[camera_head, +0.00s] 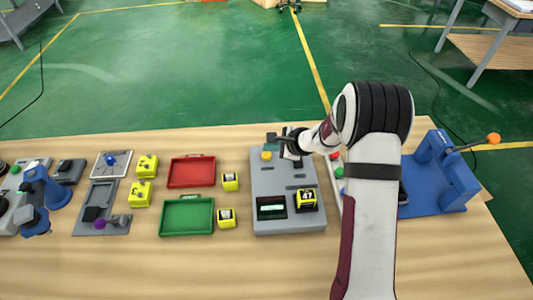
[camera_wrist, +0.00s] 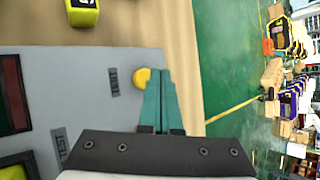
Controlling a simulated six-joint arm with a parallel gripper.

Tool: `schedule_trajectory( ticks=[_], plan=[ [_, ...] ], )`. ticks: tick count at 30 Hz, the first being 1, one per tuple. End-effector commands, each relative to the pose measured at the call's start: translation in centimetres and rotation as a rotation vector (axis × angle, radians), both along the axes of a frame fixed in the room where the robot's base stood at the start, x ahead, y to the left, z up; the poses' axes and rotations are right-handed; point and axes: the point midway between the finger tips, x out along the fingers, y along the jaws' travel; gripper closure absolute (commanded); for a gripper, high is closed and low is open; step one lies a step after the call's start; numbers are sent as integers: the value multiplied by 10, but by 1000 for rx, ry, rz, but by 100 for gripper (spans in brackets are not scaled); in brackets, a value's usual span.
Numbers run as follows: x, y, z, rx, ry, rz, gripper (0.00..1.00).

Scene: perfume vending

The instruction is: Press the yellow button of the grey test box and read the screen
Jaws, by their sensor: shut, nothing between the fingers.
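The grey test box (camera_head: 262,183) stands on the wooden table near the middle of the head view. Its yellow button (camera_head: 266,155) is at the back left of its top, and also shows in the wrist view (camera_wrist: 140,78). My gripper (camera_wrist: 160,72) is shut and empty, its teal fingertips right beside the button; I cannot tell whether they touch it. The screen (camera_head: 271,208) at the front left shows a pale lit strip, too small to read. A yellow cube with a dark label (camera_head: 306,200) sits at the box's front right.
A red tray (camera_head: 191,158) and a green tray (camera_head: 162,217) lie left of the box. Yellow cubes (camera_head: 229,182) (camera_head: 226,218) stand between trays and box. A blue stand (camera_head: 455,180) with an orange-knobbed lever is at the right. My arm hides part of the table.

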Motion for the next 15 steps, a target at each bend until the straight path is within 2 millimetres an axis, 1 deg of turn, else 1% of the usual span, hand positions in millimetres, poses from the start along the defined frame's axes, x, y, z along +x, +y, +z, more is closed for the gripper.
schedule_trajectory(
  ticks=[9,15],
  plan=[
    [0,0,-9,0,1,0,100],
    [0,0,-9,0,0,0,100]
  ],
)
